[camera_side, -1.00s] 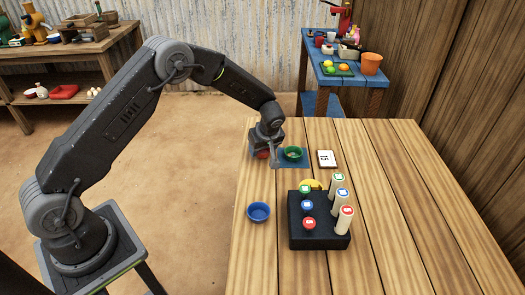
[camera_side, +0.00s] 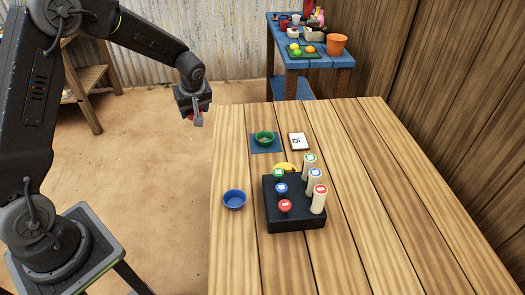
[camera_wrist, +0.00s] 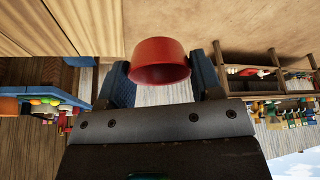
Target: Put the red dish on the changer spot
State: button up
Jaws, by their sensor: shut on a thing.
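My gripper (camera_side: 197,119) is shut on the red dish (camera_wrist: 160,60), which sits between its two fingers in the wrist view. In the side view only slivers of red show behind the fingers. The gripper is raised, near the table's far left corner and left of its edge in the picture. A green dish (camera_side: 264,138) stands on a flat blue mat (camera_side: 256,149) near the far edge of the table. A blue dish (camera_side: 234,199) stands nearer, at the left edge. I cannot tell which place is the changer spot.
A black block (camera_side: 297,222) with coloured knobs and upright pale cylinders (camera_side: 318,200) stands on the table (camera_side: 400,210). A yellow thing (camera_side: 285,168) is partly hidden behind it. A card marked 15 (camera_side: 298,142) lies right of the mat. The table's right side is clear.

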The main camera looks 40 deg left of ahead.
jog(key=m, duration=0.1)
jog(key=d+m+t, duration=0.1)
jog(key=d+m, duration=0.1)
jog(key=m, duration=0.1)
jog(key=shift+w+f+h, duration=0.2)
jog(key=shift+w+h, duration=0.05)
jog(key=shift+h, duration=0.15)
jog(key=w+d+m+g+h, duration=0.3)
jog(key=d+m, duration=0.5)
jog(key=m, duration=0.8)
jog(key=w+d+m+g+h, duration=0.15)
jog(key=d+m+h, duration=0.45)
jog(key=m, duration=1)
jog(key=shift+y, duration=0.8)
jog(key=w+d+f, duration=0.1)
jog(key=d+f, duration=0.1)
jog(key=d, duration=0.2)
jog(key=d+f, duration=0.2)
jog(key=d, duration=0.2)
jog(key=w+d+f, duration=0.1)
jog(key=d+f, duration=0.1)
jog(key=d, duration=0.2)
jog(key=shift+w+d+f, duration=0.1)
jog(key=shift+w+d, duration=0.1)
jog(key=shift+w, duration=0.15)
jog(key=shift+f, duration=2)
